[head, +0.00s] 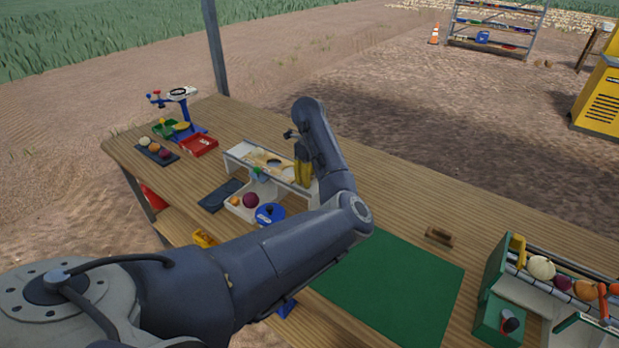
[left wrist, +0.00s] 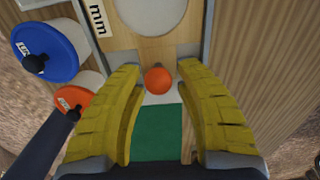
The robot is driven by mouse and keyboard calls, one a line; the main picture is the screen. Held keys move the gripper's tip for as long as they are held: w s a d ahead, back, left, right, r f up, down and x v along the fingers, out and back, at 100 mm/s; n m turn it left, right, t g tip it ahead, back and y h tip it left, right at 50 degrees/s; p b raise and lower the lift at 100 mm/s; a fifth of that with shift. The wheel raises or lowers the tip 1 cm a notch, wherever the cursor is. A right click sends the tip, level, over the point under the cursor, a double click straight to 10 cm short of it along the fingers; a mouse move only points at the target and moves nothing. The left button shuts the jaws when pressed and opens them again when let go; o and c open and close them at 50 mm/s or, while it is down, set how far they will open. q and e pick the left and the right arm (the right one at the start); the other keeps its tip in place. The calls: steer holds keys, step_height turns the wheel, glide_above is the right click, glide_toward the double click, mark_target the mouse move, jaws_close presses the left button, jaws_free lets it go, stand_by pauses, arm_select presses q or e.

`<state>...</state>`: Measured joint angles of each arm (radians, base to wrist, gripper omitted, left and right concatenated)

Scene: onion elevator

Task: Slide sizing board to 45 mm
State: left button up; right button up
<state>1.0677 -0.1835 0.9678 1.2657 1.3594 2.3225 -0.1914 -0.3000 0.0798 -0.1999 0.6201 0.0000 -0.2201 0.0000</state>
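The wooden sizing board (head: 256,157) lies in a pale frame with round holes in it, near the middle of the table. In the left wrist view the board (left wrist: 115,42) shows a large round hole and a label ending in "mm"; its number is cut off. A small orange ball knob (left wrist: 158,80) sits at the board's near end. My left gripper (head: 303,170) is at the board's right end. Its yellow fingers (left wrist: 159,68) are open on either side of the knob, with gaps showing on both sides. My right gripper is not in view.
A white bin (head: 238,208) with produce and a blue lid (head: 270,213) stand in front of the frame. A green mat (head: 400,285) lies to the right, with a small wooden block (head: 440,236) behind it. A produce rack (head: 545,290) stands far right.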

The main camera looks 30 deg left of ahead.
arm_select(q)
steer(key=c, duration=0.6)
jaws_close()
steer(key=shift+f, duration=0.1)
steer(key=shift+d, duration=0.1)
steer(key=d, duration=0.8)
steer(key=shift+s, duration=0.3)
stand_by(0.5)
steer(key=o, duration=0.7)
jaws_free()
steer(key=shift+r, duration=0.25)
